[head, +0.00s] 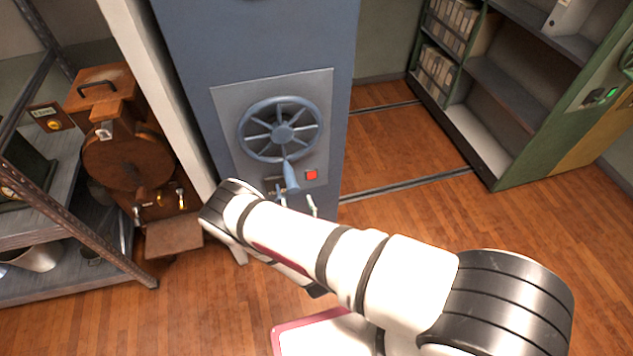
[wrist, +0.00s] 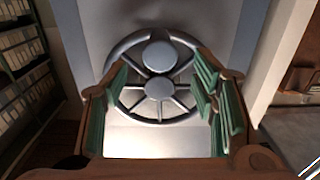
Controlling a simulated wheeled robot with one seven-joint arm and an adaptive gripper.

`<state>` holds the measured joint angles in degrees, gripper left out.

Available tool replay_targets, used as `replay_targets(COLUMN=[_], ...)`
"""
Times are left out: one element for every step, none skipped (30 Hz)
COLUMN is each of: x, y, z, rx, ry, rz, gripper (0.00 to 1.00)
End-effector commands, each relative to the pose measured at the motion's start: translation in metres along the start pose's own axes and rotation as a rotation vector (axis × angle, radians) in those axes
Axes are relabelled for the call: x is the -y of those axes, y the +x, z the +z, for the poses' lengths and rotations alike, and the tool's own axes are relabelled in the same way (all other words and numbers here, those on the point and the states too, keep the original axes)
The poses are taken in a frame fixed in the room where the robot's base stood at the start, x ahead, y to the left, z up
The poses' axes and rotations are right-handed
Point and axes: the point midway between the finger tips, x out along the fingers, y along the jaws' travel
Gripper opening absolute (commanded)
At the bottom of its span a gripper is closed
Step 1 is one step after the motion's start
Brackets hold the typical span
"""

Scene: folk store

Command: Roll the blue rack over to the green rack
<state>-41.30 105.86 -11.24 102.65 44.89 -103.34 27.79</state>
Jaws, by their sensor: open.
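The blue rack (head: 190,60) stands upright at the centre of the head view. Its end panel carries a spoked handwheel (head: 284,128) with a crank knob (head: 289,178) at the wheel's bottom. The green rack (head: 535,155) stands at the right, apart from the blue one. My gripper (head: 295,203) is partly hidden by my arm, just below the knob. In the wrist view my gripper (wrist: 165,95) is open, its green pads either side of the handwheel (wrist: 158,88) and facing it. The knob (wrist: 158,54) lies beyond the fingers. I cannot tell whether they touch anything.
Floor rails (head: 415,187) run across the clear wooden floor between the racks. A red button (head: 311,174) sits beside the knob. A pale post (head: 160,90), a brown wooden machine (head: 128,155) and metal shelving (head: 95,225) stand close at the left.

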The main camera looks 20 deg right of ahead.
Motion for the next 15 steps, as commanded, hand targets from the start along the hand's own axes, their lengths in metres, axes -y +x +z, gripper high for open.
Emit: replay_targets(x=[0.0,0.0,0.0,0.0,0.0,0.0,0.0,0.0,0.0,0.0,0.0,0.0,0.0,0.0,0.0], y=[0.0,0.001,0.003,0.004,0.006,0.009,0.011,0.014,0.018,0.021,0.025,0.029,0.033,0.036,0.04], z=[0.0,0.0,0.0,0.0,0.0,0.0,0.001,0.001,0.001,0.002,0.002,0.002,0.002,0.002,0.002], rx=[0.0,0.0,-0.001,-0.001,-0.001,-0.001,-0.001,-0.001,0.0,0.0,-0.001,-0.001,-0.001,-0.001,0.0], ry=[0.0,0.0,0.0,0.001,0.001,0.001,0.0,0.0,0.0,0.0,0.0,0.0,0.0,0.0,0.0], rz=[0.0,0.0,0.0,0.0,0.0,0.0,0.0,0.0,0.001,0.001,0.001,0.001,0.001,0.001,0.001], gripper=[0.53,0.53,0.53,0.53,0.53,0.53,0.53,0.53,0.53,0.53,0.53,0.53,0.53,0.53,0.53])
